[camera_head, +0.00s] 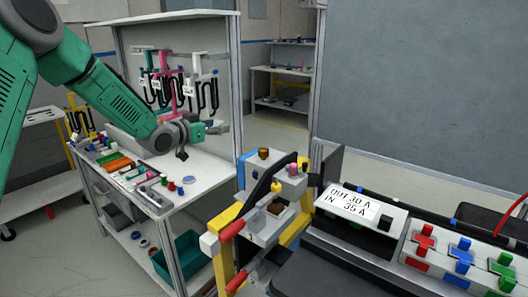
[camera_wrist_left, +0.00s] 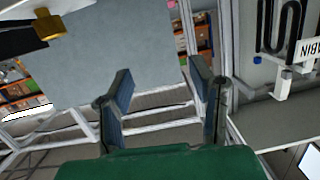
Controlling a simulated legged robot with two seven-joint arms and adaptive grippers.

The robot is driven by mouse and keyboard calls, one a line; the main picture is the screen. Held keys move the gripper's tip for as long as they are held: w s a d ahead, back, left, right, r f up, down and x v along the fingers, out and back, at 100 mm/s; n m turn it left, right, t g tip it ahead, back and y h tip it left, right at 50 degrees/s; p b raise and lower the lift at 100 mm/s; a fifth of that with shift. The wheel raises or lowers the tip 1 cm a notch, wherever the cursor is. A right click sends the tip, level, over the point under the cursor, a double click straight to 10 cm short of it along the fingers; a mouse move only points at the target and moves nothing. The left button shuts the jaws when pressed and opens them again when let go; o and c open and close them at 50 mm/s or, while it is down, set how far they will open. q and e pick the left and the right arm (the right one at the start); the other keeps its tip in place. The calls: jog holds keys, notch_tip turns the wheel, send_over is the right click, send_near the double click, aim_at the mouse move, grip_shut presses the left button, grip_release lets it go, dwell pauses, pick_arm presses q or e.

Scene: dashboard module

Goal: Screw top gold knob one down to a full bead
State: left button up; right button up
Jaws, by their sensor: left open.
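A gold knob (camera_head: 263,153) sits on top of a grey-blue and white module (camera_head: 272,168) near the middle of the head view. A gold knob (camera_wrist_left: 48,25) also shows at the upper left of the left wrist view, on a dark fitting. My left gripper (camera_head: 203,140) is to the left of the knob and apart from it, over the white workbench. In the left wrist view the two fingers (camera_wrist_left: 160,100) are spread with nothing between them. The knob lies outside the fingers there. The knob's thread is too small to make out. My right gripper is not in view.
The workbench (camera_head: 210,175) holds several small coloured parts, with hooks on its back panel (camera_head: 170,75). A label panel (camera_head: 350,203) and red, blue and green switches (camera_head: 425,240) stand right of the module.

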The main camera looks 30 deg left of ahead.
aim_at(263, 148)
pick_arm(q)
jog(key=s+d+f+m+g+h, duration=0.1)
jog(key=s+d, duration=0.2)
jog(key=d, duration=0.3)
jog(key=s+d+f+g+h, duration=0.1)
jog(key=s+d+g, duration=0.15)
jog(key=d, duration=0.25)
jog(key=shift+t, duration=0.35)
jog(key=x, duration=1.2)
jog(key=shift+s+f, duration=0.1)
jog(key=shift+w+f, duration=0.25)
jog(key=shift+w, duration=0.3)
jog(key=shift+w+a, duration=0.1)
jog(key=c, duration=0.8)
grip_shut()
